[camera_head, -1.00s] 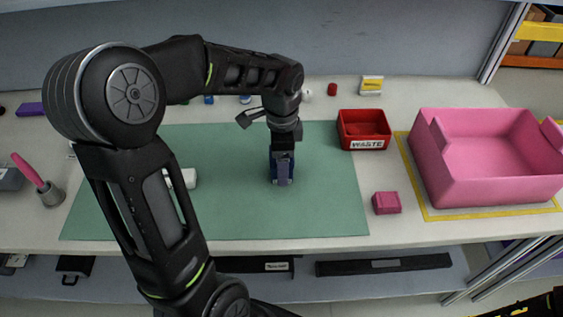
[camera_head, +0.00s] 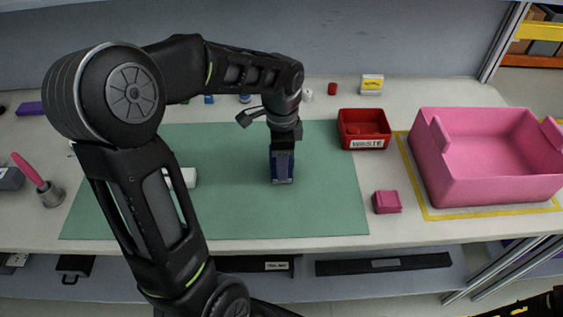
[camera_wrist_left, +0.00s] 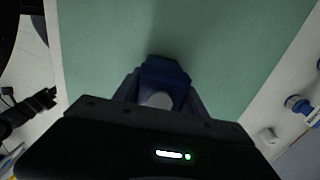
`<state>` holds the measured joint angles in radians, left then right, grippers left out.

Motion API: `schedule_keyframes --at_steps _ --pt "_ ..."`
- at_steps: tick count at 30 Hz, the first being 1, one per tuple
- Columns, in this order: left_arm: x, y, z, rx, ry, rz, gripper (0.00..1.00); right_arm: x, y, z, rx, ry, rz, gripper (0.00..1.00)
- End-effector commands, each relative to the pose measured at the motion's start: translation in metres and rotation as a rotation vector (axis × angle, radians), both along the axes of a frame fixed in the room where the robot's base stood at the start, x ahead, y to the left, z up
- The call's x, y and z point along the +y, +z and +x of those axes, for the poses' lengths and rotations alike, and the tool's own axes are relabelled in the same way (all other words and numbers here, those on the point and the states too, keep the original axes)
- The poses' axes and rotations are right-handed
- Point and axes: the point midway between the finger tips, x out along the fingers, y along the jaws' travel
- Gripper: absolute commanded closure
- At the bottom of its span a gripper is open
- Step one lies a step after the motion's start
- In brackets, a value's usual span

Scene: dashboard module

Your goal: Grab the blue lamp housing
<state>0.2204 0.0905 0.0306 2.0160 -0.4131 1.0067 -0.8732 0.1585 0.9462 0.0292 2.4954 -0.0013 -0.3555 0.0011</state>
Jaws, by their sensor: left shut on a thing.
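The blue lamp housing (camera_head: 282,172) is on the green mat (camera_head: 325,200), a little right of the mat's middle in the head view. My left gripper (camera_head: 282,152) points straight down over it, shut on the housing, and its jaws hide the upper part. In the left wrist view the blue housing (camera_wrist_left: 163,76) shows between the two fingers, with a pale round part facing the camera. I cannot tell whether the housing touches the mat. My right gripper is not in view; only a bit of dark arm shows at the bottom right corner.
A red bin (camera_head: 363,127) marked WASTE stands right of the mat, and a large pink crate (camera_head: 488,185) farther right. A small pink block (camera_head: 386,202) lies near the front edge. The mat's right part is clear.

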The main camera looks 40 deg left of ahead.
Motion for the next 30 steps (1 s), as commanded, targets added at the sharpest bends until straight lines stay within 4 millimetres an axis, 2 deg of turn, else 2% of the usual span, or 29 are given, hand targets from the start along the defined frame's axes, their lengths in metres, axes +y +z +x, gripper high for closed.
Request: schedule_keyframes --at_steps 2,12,19,23,30 --pt "0.0 0.0 0.0 0.0 0.0 0.0 0.7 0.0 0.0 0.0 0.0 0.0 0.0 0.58" --pt "0.0 0.0 0.0 0.0 0.0 0.0 0.97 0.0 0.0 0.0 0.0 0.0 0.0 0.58" --pt "0.0 0.001 0.0 -0.001 0.0 0.001 0.97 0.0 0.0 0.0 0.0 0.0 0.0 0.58" --pt "0.0 0.008 0.001 -0.003 0.0 0.001 0.97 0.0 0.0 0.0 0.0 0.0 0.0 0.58" --pt "0.0 0.048 0.001 -0.006 0.0 0.001 0.97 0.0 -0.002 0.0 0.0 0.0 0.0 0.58"
